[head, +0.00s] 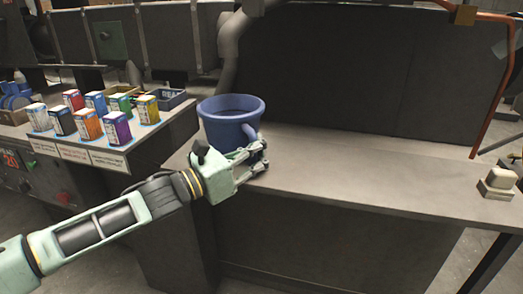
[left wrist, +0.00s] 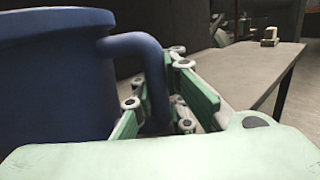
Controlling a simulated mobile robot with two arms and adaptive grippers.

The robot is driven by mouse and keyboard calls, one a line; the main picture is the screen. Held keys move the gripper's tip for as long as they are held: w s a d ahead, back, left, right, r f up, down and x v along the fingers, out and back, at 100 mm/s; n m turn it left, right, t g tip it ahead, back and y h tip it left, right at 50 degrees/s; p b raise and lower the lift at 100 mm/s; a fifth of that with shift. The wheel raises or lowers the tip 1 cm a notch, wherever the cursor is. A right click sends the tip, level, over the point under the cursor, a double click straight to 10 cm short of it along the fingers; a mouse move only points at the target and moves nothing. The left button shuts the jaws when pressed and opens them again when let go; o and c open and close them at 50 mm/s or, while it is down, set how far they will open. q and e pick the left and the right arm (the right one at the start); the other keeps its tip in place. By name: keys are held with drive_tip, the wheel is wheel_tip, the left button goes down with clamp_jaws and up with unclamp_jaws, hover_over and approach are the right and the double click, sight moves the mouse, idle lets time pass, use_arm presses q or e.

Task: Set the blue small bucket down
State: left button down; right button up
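The blue small bucket (head: 229,124) is upright at the left end of the grey bench, with its handle towards my left gripper. Its underside is hidden by my gripper, so I cannot tell whether it touches the bench top. My left gripper (head: 256,156) is at the handle, low on the bucket's right side. In the left wrist view the bucket (left wrist: 50,80) fills the left, and its handle passes down between the fingers of my left gripper (left wrist: 158,105), which are closed around it. My right gripper is not in view.
The grey bench top (head: 350,170) is clear to the right, up to a small pale block on a base (head: 497,183) at its right end. A lower-left counter (head: 150,138) holds several coloured boxes and a dark tray (head: 171,98). A dark panel (head: 320,75) stands behind the bench.

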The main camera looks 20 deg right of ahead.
use_arm(q)
drive_tip(key=shift+f, duration=0.15)
drive_tip(key=c, duration=1.8)
unclamp_jaws()
drive_tip(key=shift+o, duration=0.2)
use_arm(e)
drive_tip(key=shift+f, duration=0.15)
use_arm(q)
drive_tip(key=shift+r, duration=0.2)
drive_tip(key=shift+a+f, duration=0.1)
drive_tip(key=shift+a, duration=0.25)
drive_tip(key=v, duration=1.1)
drive_tip(key=shift+s+a+p, duration=0.15)
drive_tip(key=shift+s+p, duration=0.05)
drive_tip(key=shift+p, duration=0.2)
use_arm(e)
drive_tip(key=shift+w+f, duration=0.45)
